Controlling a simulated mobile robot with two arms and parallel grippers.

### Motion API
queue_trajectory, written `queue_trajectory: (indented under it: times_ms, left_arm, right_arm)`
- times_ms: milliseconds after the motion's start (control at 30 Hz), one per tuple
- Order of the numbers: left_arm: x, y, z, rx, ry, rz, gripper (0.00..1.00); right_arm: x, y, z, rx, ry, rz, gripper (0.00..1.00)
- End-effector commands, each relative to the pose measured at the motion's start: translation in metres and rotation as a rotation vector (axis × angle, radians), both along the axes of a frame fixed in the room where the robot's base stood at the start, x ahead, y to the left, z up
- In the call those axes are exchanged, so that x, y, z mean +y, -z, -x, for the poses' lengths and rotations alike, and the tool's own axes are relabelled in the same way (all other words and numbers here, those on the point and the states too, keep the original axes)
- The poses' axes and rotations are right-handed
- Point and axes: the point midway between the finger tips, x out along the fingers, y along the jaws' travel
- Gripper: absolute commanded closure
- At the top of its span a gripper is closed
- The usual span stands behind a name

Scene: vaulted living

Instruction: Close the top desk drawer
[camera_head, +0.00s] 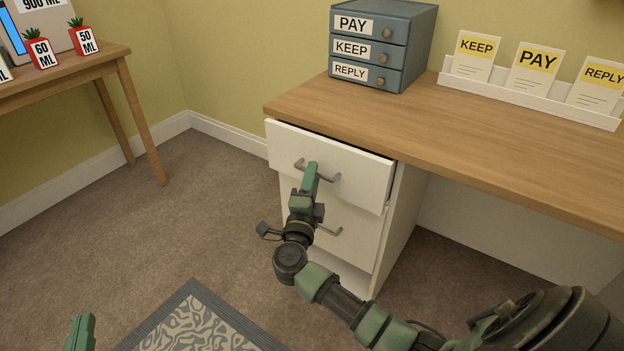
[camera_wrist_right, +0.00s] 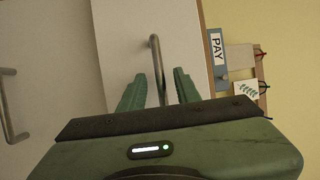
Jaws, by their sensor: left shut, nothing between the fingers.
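The white top desk drawer (camera_head: 345,178) stands a little out from the desk, with a dark gap under the desktop edge. Its grey bar handle (camera_head: 330,177) also shows in the right wrist view (camera_wrist_right: 154,52). My right gripper (camera_head: 311,172) is at this handle. In the right wrist view its two green fingers (camera_wrist_right: 158,88) are apart, one on each side of the bar, with space on both sides. My left gripper (camera_head: 82,332) is at the bottom left edge, partly cut off, shut and far from the drawer.
A lower drawer (camera_head: 346,239) with its own handle is below. On the wooden desktop (camera_head: 450,125) stand a blue-grey organizer (camera_head: 405,60) and a white card rack (camera_head: 520,93). A side table (camera_head: 75,75) stands left. A rug (camera_head: 205,325) lies in front.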

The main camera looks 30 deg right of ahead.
Motion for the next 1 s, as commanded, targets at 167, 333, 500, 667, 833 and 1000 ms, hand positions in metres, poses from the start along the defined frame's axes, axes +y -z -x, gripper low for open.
queue_trajectory:
  times_ms: [167, 333, 500, 667, 833, 1000]
  left_arm:
    - [-0.0001, -0.0001, -0.0001, 0.000, 0.000, 0.000, 1.00]
    - [-0.0001, 0.0000, -0.0001, 0.001, 0.000, 0.000, 1.00]
    - [-0.0002, -0.0001, 0.0000, 0.001, 0.000, 0.000, 1.00]
    - [-0.0003, -0.0001, 0.0001, 0.001, 0.000, 0.000, 1.00]
    - [-0.0003, 0.0000, 0.0001, 0.001, 0.000, 0.000, 1.00]
    - [-0.0003, 0.0000, 0.0001, 0.001, 0.000, 0.000, 1.00]
  right_arm:
    - [0.0001, 0.0000, 0.0000, 0.000, 0.000, 0.000, 0.70]
    - [0.0004, 0.0003, 0.0001, 0.001, -0.001, -0.001, 1.00]
    - [0.0005, 0.0006, 0.0002, 0.001, -0.001, -0.001, 1.00]
    - [0.0006, 0.0009, 0.0003, 0.001, -0.001, -0.001, 1.00]
    - [0.0007, 0.0011, 0.0004, 0.002, -0.001, -0.001, 1.00]
    - [0.0007, 0.0013, 0.0004, 0.002, -0.001, -0.001, 1.00]
